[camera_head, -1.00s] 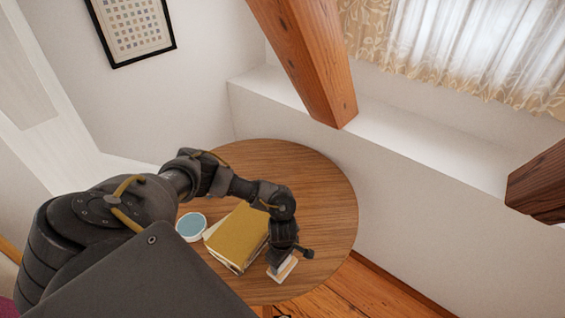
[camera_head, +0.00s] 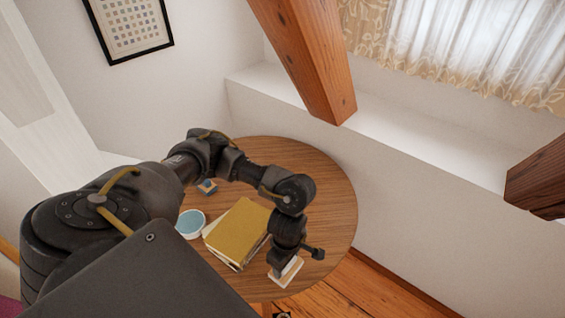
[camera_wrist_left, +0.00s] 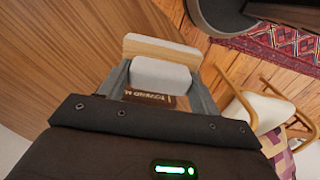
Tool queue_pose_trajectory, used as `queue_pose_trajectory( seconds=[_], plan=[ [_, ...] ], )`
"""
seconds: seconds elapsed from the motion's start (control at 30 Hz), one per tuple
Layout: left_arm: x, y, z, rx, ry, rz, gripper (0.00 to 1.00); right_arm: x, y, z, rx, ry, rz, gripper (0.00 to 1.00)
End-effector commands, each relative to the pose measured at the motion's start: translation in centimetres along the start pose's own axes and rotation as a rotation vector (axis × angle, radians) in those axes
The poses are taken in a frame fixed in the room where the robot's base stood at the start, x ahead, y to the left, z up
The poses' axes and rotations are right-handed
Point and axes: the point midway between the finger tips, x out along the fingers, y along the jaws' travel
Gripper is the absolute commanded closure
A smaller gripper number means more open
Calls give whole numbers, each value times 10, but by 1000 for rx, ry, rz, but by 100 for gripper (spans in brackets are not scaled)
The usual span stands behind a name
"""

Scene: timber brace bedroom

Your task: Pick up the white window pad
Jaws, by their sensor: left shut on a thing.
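The white window pad (camera_head: 291,275) is a small pale block with a light wooden part, at the near right side of the round table. In the left wrist view the pad (camera_wrist_left: 160,77) sits between the two fingers, with its wooden strip on the far side. My left gripper (camera_head: 285,262) points down and is shut on the pad; it also shows in the wrist view (camera_wrist_left: 160,85). In the head view the gripper hides part of the pad. I cannot tell how far the pad is above the tabletop. My right gripper is not in view.
The round wooden table (camera_head: 325,190) also holds a yellow book (camera_head: 240,232), a round blue-topped container (camera_head: 190,223) and a small blue item (camera_head: 207,187). A timber brace (camera_head: 310,60) and a white ledge (camera_head: 400,130) stand behind. A chair (camera_wrist_left: 250,108) shows in the wrist view.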

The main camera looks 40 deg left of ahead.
Motion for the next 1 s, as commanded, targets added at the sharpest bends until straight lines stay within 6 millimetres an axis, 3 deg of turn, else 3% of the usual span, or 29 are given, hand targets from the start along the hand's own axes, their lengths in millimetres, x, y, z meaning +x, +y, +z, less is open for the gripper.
queue_pose_trajectory(
  seconds=[0.1, 0.33, 0.8, 0.83, 0.93, 1.0],
  plan=[
    [-15, -18, 25, 15, -2, 1, 62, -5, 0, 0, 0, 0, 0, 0],
    [-29, -42, 52, 7, -1, -1, 62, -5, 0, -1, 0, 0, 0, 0],
    [-34, -50, 61, -2, 1, -3, 62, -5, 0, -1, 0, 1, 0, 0],
    [-34, -50, 61, -2, 1, -3, 39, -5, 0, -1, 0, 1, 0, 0],
    [-34, -50, 61, -2, 1, -3, 52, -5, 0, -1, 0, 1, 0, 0],
    [-34, -50, 60, -1, 1, -2, 55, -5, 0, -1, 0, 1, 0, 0]
  ],
)
